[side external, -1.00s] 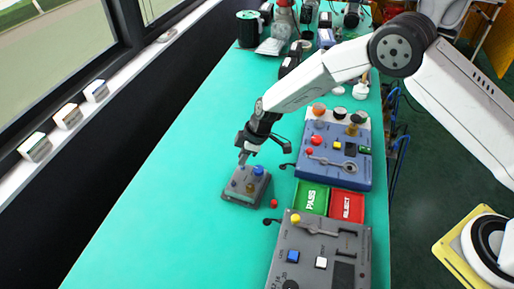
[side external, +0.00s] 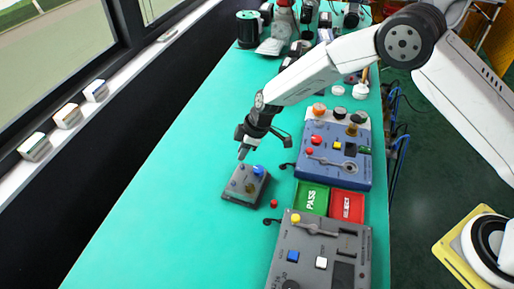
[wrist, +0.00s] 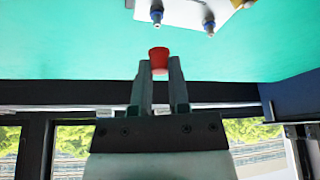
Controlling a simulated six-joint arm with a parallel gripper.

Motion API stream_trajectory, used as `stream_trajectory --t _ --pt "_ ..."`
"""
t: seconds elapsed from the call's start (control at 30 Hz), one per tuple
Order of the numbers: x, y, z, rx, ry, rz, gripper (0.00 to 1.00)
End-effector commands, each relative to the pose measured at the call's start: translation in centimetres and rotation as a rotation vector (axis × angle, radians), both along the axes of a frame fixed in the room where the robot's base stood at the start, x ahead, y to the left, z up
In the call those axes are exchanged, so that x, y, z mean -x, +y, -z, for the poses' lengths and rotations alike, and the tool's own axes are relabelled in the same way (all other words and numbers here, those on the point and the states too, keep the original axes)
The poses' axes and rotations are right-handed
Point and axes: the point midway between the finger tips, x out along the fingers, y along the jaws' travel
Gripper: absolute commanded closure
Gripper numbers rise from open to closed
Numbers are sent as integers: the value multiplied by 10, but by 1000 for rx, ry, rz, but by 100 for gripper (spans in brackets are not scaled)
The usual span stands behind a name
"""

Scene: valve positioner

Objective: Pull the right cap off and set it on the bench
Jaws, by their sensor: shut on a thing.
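The valve positioner (side external: 238,199) is a small grey box on the green bench, with a blue round part (side external: 258,170) on its top. In the wrist view, part of its pale body (wrist: 182,12) shows at the top edge, with small metal-and-blue fittings (wrist: 209,27). My gripper (wrist: 159,75) is shut on a red cap (wrist: 159,58), held at the fingertips, apart from the box. Another small red cap (side external: 274,203) lies on the bench right of the box.
Green PASS (side external: 311,197) and red REJECT (side external: 347,206) trays lie to the right. A blue panel (side external: 333,155) stands behind them and a grey panel (side external: 318,250) in front. The bench left of the box is clear.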

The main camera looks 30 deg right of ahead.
Motion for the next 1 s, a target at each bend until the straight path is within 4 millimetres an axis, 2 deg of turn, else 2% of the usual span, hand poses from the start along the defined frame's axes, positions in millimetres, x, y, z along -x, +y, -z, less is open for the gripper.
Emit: stream_trajectory --t 0.4,1.0 --pt "0 0 -17 0 1 0 100" --pt "4 -3 -20 -3 2 -2 100"
